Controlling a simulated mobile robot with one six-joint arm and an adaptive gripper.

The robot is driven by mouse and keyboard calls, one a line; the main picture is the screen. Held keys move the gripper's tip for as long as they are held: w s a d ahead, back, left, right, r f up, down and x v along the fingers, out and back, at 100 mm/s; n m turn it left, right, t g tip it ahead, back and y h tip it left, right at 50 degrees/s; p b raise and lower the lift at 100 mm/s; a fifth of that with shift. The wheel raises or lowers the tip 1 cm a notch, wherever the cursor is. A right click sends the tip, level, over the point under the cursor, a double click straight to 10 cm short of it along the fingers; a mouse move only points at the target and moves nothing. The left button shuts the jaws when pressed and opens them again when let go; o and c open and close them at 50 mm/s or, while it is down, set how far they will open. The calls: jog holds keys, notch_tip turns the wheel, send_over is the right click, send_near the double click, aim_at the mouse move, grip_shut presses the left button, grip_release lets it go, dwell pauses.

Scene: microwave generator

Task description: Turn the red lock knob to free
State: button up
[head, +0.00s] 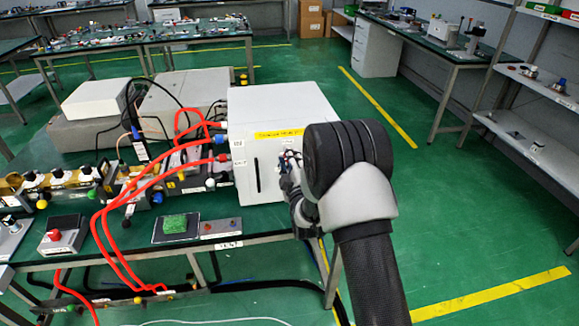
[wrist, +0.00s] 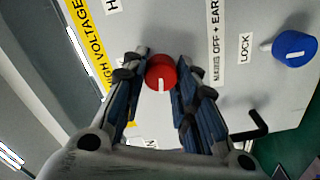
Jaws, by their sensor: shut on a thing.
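The red knob (wrist: 160,72) is on the light grey panel of the white cabinet (head: 280,105). In the wrist view, its white mark points toward the bottom of the picture. My gripper (wrist: 161,78) has one finger on each side of the knob, shut on it. In the head view, my gripper (head: 288,162) is at the cabinet's front face and hides the knob. A blue knob (wrist: 294,48) with a white pointer sits to the right in the wrist view, near a "LOCK" label (wrist: 245,48).
A black hooked handle (wrist: 250,127) sticks out right of my gripper in the wrist view. Red hoses (head: 150,180) run from the cabinet's left side over the bench. A green pad (head: 175,224) lies on the bench. Green floor (head: 440,210) is clear at right.

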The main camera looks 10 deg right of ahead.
jog(key=shift+n+b, duration=0.75)
jog(key=shift+n, duration=0.25)
jog(key=o, duration=1)
jog(key=shift+o, duration=0.2)
jog(key=shift+s, duration=0.1)
jog(key=s, duration=1.2)
jog(key=shift+w, duration=0.1)
